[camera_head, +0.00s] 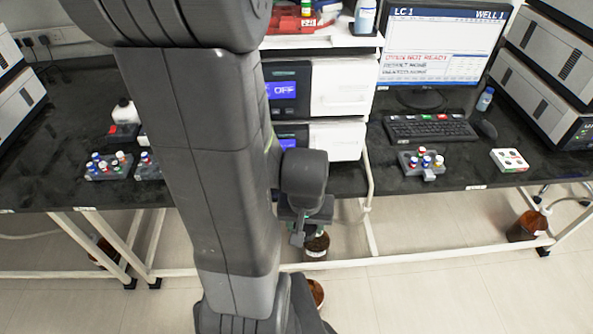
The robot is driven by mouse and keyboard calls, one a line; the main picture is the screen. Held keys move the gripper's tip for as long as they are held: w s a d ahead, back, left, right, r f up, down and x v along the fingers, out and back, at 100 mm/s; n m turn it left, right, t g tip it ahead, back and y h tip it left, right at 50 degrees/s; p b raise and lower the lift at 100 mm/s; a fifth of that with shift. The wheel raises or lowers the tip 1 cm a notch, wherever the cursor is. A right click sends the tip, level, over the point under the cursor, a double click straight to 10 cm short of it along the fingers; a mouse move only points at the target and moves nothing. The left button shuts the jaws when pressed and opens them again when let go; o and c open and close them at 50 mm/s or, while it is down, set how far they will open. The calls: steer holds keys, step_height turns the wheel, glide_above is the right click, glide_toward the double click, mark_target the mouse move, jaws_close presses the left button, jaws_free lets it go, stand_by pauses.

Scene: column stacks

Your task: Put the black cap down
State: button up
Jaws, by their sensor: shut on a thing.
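My gripper (299,236) is low in front of the bench edge, right of my large grey arm link. It is shut on the black cap, which is too small and dark to make out between the fingers. A brown bottle (316,252) with a white label shows just below and behind the gripper, in line with it. I cannot tell whether the cap touches the bottle.
Another brown bottle (316,292) is partly hidden by my arm. A third brown bottle (525,227) stands at the right. The black bench (440,181) holds vial racks (422,164), a keyboard (430,128) and a monitor (440,50). The floor right of centre is clear.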

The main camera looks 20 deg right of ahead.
steer(key=w+d+p, duration=0.1)
steer(key=w, duration=0.5)
steer(key=w+d+f+p, duration=0.1)
steer(key=w+d, duration=0.1)
steer(key=w, duration=0.4)
steer(key=w+d+f+p, duration=0.1)
steer(key=w+d, duration=0.1)
steer(key=w, duration=0.4)
steer(key=shift+w+f, duration=0.15)
steer(key=shift+w, duration=0.25)
steer(key=shift+a+f+p, duration=0.1)
steer(key=shift+f+p, duration=0.25)
steer(key=shift+f, duration=1.5)
steer(key=shift+w+f, duration=0.15)
steer(key=shift+f, duration=0.15)
steer(key=shift+f, duration=0.15)
steer(key=shift+f, duration=0.15)
steer(key=o, duration=0.9)
steer(key=shift+o, duration=0.2)
